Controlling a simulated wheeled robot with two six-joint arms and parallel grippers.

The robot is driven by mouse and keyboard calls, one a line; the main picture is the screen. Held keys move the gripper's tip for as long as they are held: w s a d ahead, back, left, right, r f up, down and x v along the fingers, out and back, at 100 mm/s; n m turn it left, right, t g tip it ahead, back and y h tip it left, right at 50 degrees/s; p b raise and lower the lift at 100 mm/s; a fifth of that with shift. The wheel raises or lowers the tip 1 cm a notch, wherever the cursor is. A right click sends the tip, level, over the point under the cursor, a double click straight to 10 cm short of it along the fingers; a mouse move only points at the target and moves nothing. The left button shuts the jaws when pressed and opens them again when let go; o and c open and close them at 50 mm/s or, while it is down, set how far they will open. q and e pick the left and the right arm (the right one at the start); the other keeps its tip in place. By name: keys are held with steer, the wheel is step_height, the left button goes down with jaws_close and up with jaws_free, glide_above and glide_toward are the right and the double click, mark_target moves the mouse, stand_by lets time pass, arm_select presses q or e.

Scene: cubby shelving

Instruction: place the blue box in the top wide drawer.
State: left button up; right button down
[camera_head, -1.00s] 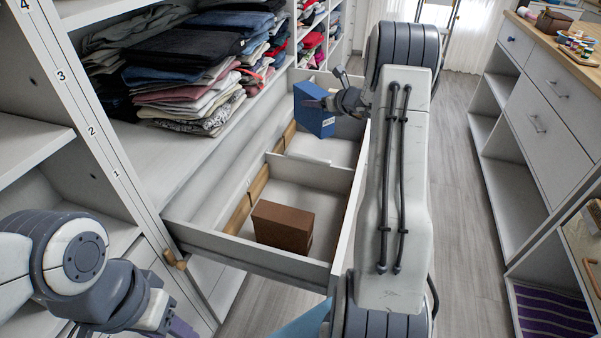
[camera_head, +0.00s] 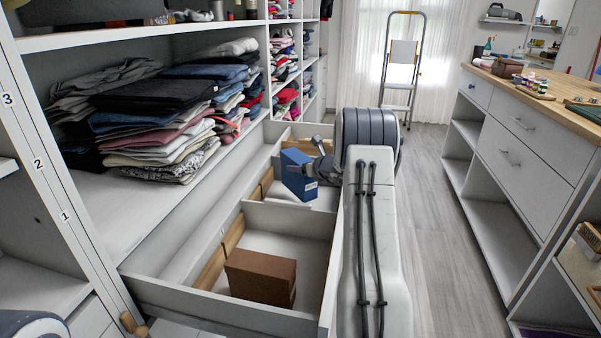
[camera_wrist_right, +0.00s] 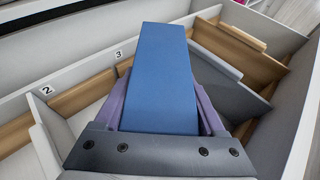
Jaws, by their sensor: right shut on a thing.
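The blue box (camera_head: 297,176) is in my right gripper (camera_head: 312,167), tilted, over the far part of the open wide drawer (camera_head: 215,308). In the right wrist view, the purple fingers of the gripper (camera_wrist_right: 161,108) are shut on both sides of the blue box (camera_wrist_right: 162,70). Compartments with wooden strips show below it there. I cannot tell whether the box touches the drawer floor. My right forearm hides part of the drawer's right side. My left gripper is out of view; only a bit of my left arm shows at the bottom left corner.
A brown box (camera_head: 261,277) sits in the drawer's near compartment, behind a divider (camera_head: 290,217) from the far one. Folded clothes (camera_head: 165,115) lie on the shelf at left. A counter with drawers (camera_head: 530,130) stands at right. A stepladder (camera_head: 399,75) stands at the back.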

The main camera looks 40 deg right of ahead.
steer(key=shift+f, duration=0.2)
steer(key=shift+f+b, duration=0.6)
steer(key=shift+b, duration=0.15)
jaws_free()
